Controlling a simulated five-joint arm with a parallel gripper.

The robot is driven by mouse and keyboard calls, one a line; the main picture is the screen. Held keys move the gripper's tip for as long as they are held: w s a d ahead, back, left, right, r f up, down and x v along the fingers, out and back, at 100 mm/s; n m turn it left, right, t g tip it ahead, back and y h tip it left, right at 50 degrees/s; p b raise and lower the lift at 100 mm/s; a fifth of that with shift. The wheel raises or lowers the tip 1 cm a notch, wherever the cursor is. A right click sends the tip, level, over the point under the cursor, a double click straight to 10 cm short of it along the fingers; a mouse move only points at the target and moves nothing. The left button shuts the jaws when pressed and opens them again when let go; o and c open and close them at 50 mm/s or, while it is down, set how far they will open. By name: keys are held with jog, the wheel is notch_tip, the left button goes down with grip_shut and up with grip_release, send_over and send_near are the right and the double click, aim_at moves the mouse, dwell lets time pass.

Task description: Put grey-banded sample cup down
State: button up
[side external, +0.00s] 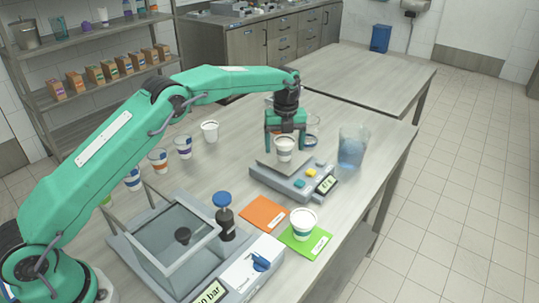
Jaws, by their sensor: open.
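A small white cup with what looks like a grey band (284,150) stands upright on the pan of the bench scale (291,184). My gripper (285,143) points straight down over the cup, its two green fingers apart on the cup's left and right sides. The fingers look open; whether either one touches the cup is too small to tell. The arm partly hides the table behind.
A clear jug (353,147) stands close right of the scale. Another cup (303,224) sits on a green card (318,244), beside an orange card (264,213).

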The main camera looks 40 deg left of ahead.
aim_at(284, 140)
notch_tip(284, 140, up, 11)
jog(key=shift+f, duration=0.2)
jog(key=shift+r, duration=0.3)
jog(key=shift+r, duration=0.1)
dwell(0.6)
jog(key=s+a+r+n+t, duration=0.1)
jog(key=s+a+r+n, duration=0.1)
jog(key=s+r+n, duration=0.6)
jog(key=s+a+r+n+t, duration=0.2)
jog(key=s+r+n, duration=0.45)
jog(key=s, duration=0.35)
jog(key=s+f+n+t, duration=0.1)
jog(key=s+f+n, duration=0.2)
jog(key=s, duration=0.4)
jog(key=s+a+f+n, duration=0.1)
jog(key=s+f+n, duration=0.2)
jog(key=s+n, duration=0.2)
jog(key=s+f+n+t, duration=0.1)
jog(key=s+f+n, duration=0.2)
jog(key=s, duration=0.8)
jog(key=shift+s+a+n+t, duration=0.25)
jog(key=shift+a+n+t, duration=0.05)
jog(key=shift+n, duration=0.45)
